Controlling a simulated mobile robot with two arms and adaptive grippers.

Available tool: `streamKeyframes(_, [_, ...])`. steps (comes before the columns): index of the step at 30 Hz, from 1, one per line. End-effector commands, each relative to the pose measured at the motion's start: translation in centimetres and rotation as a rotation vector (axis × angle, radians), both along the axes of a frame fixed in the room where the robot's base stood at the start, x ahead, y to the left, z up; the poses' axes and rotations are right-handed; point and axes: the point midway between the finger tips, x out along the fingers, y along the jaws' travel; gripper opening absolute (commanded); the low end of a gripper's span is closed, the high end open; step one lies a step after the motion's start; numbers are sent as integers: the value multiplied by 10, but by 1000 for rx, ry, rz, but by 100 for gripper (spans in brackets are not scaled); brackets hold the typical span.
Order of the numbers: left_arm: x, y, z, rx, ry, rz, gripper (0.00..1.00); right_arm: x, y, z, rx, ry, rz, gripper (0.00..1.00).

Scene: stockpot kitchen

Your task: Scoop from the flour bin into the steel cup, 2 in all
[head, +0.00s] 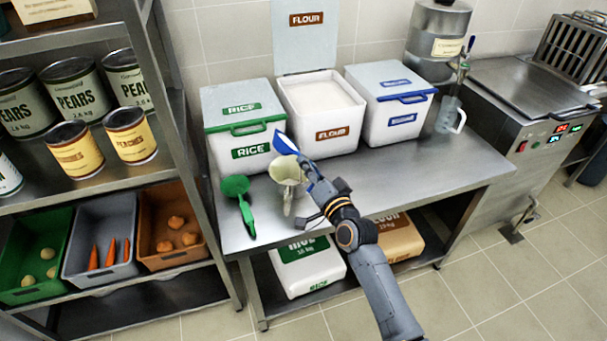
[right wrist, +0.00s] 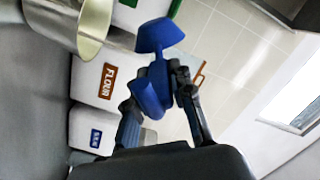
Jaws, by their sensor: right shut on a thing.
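The white flour bin (head: 321,128) stands open between two lidded bins, its lid (head: 305,38) raised behind it and white flour inside. My right gripper (head: 318,192) is shut on the handle of a blue scoop (head: 287,142), in front of the flour bin. The right wrist view shows the blue scoop (right wrist: 160,36) beyond the fingers; its contents cannot be made out. The steel cup (head: 285,172) stands to the left of my gripper, close to the scoop head. Its rim and side show in the right wrist view (right wrist: 68,20). My left gripper is not in view.
A green scoop (head: 237,187) lies at the table's left end. A clear jug (head: 447,113) holds utensils at the right. The table's right front (head: 440,165) is clear.

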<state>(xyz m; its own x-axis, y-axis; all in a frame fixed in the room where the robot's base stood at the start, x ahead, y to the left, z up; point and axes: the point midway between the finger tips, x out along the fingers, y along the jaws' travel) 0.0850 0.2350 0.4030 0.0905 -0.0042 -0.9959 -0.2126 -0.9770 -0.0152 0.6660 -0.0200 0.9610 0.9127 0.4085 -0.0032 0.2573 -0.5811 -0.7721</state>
Motion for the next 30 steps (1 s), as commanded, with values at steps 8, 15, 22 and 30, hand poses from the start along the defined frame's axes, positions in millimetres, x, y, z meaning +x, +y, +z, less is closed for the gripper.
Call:
streamKeyframes(8, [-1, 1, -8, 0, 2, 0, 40, 8, -17, -7, 392, 173, -1, 0])
streamKeyframes(15, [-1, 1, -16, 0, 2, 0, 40, 13, -29, -17, 650, 289, -1, 0])
streamKeyframes(22, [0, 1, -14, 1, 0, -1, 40, 17, -36, -18, 837, 374, 0, 0])
streamKeyframes(30, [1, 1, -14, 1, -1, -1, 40, 18, -38, -19, 887, 397, 0, 0])
